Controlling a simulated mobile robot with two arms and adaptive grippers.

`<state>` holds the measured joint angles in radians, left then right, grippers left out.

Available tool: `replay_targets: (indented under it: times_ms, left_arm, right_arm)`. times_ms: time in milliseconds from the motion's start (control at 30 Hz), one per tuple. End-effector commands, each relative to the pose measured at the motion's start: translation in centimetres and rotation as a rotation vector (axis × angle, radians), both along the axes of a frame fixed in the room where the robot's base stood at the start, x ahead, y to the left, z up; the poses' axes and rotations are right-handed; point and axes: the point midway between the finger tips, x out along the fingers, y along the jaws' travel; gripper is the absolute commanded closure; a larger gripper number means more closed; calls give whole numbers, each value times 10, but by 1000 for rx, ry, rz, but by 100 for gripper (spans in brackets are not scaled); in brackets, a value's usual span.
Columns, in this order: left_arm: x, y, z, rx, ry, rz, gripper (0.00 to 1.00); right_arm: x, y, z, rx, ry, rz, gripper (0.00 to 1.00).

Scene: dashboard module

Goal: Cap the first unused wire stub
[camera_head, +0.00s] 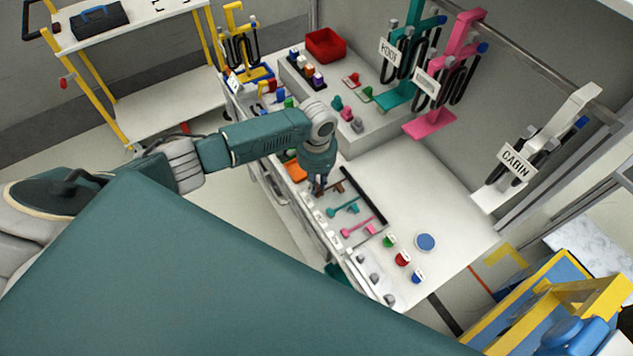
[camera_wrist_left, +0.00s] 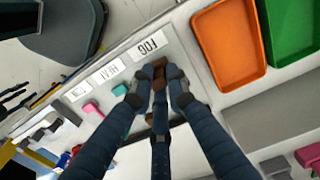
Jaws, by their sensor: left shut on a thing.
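My left gripper (camera_head: 318,187) reaches down to the near edge of the white bench in the head view. In the left wrist view, its dark blue fingers (camera_wrist_left: 158,82) are shut on a small brown piece (camera_wrist_left: 160,76), largely hidden between them. A brown part (camera_head: 337,187) also shows beside the fingers in the head view. Teal (camera_head: 346,208) and pink (camera_head: 358,228) pieces lie in the same row. I cannot tell which piece is the unused wire stub or a cap. My right gripper does not show.
A black bar (camera_head: 364,199) borders the row of pieces. An orange bin (camera_head: 296,171) is close to my left gripper; it also shows in the wrist view (camera_wrist_left: 228,42), beside a green bin (camera_wrist_left: 292,28). Wire hangers, one marked CABIN (camera_head: 517,163), stand behind.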

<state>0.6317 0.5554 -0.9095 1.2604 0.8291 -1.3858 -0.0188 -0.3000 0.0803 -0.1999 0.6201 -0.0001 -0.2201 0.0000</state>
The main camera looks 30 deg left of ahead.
Motion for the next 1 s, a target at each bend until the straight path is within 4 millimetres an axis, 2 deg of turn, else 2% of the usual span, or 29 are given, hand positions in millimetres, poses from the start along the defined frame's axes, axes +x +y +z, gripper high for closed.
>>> replay_targets:
  times_ms: [433, 467, 533, 567, 867, 1000]
  left_arm:
    - [0, 0, -12, 0, 0, 0, 96]
    - [0, 0, -11, -1, -1, 0, 79]
    - [0, 0, -11, 0, 0, 0, 66]
    - [0, 0, -11, 0, 0, 0, 63]
    - [0, 0, -9, -1, -1, 0, 63]
    - [1, 0, 4, -2, -3, -1, 63]
  right_arm:
    - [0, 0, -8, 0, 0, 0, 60]
    - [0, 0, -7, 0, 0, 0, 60]
    - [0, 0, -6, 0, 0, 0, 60]
    - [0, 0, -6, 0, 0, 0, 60]
    - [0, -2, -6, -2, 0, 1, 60]
    - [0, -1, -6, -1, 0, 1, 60]
